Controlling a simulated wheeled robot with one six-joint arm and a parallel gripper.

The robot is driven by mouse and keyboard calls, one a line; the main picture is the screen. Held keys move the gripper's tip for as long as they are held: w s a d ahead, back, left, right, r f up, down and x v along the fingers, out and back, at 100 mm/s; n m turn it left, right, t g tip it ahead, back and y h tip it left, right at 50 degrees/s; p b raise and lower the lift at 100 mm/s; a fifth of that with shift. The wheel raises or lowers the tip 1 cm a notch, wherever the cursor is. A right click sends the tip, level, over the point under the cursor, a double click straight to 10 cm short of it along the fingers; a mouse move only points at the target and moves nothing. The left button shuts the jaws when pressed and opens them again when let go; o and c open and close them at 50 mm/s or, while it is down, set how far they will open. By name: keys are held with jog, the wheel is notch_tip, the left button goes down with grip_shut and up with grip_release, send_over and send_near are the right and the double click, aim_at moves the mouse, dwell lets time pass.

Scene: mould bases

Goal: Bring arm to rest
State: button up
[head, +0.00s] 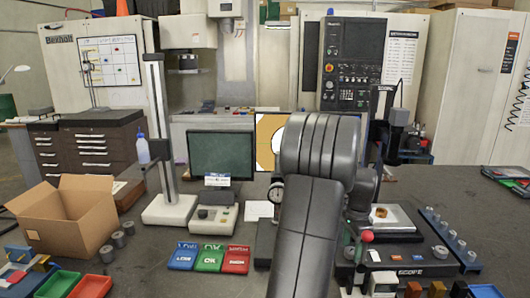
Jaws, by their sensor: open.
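My arm stands in the middle of the head view, a dark grey lower link rising from the bottom edge to a thick ribbed joint. It covers part of the bench and the lower part of the machine behind. My gripper does not show in this view; it is either hidden behind the arm or out of frame. I cannot see anything held.
An open cardboard box (68,219) stands at left, beside small grey cylinders (118,239). A height gauge (158,130), a monitor (221,155) and blue, green and red trays (209,258) lie left of my arm. A fixture (400,220) stands close at right.

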jog(key=shift+f, duration=0.6)
